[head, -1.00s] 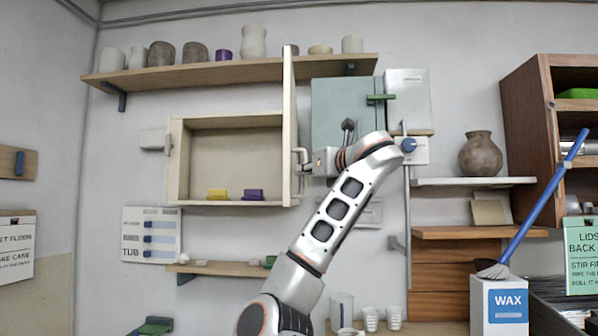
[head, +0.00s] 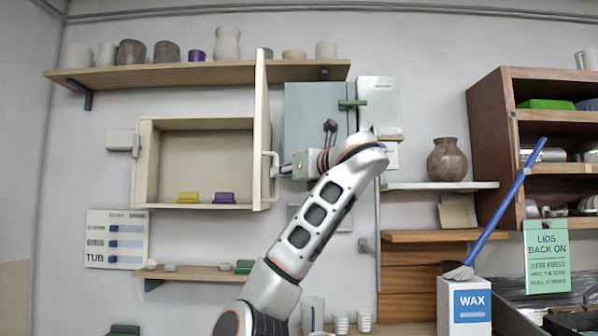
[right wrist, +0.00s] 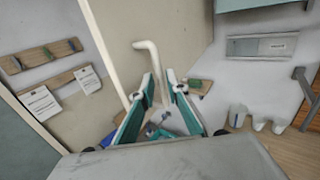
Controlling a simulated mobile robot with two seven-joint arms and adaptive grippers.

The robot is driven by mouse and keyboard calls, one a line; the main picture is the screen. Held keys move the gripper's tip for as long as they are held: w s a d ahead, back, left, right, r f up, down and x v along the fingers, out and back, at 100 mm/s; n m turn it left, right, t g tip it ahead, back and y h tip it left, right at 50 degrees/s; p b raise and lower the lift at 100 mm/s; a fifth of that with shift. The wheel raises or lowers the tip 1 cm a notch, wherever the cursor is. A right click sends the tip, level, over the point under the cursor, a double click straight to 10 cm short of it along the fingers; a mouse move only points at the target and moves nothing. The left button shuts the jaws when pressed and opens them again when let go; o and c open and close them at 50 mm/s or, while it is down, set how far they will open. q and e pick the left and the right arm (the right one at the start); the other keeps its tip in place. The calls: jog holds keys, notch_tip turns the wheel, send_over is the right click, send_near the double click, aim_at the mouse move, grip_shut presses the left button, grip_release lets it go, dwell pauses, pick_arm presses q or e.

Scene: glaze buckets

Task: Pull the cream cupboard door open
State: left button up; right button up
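The cream cupboard (head: 205,160) on the wall stands open. Its door (head: 261,130) sticks straight out towards me and shows nearly edge-on. The pale bar handle (head: 273,178) is on the door's right-hand face. My right gripper (head: 280,171) is at the handle, coming from the right. In the right wrist view its teal-lined fingers (right wrist: 160,80) are part-way open, with the handle (right wrist: 148,46) at their tips and space between them. The handle's lower part is partly hidden by the fingers. My left gripper is not in view.
A yellow block (head: 188,197) and a purple block (head: 224,197) lie in the cupboard. A shelf of pots (head: 200,70) runs above, close to the door's top. A blue-grey panel (head: 305,115) is behind my right wrist. A blue-handled brush (head: 500,205) leans at right.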

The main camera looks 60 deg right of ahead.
jog(key=v, duration=0.8)
dwell(0.4)
jog(key=shift+a, duration=0.1)
dwell(0.4)
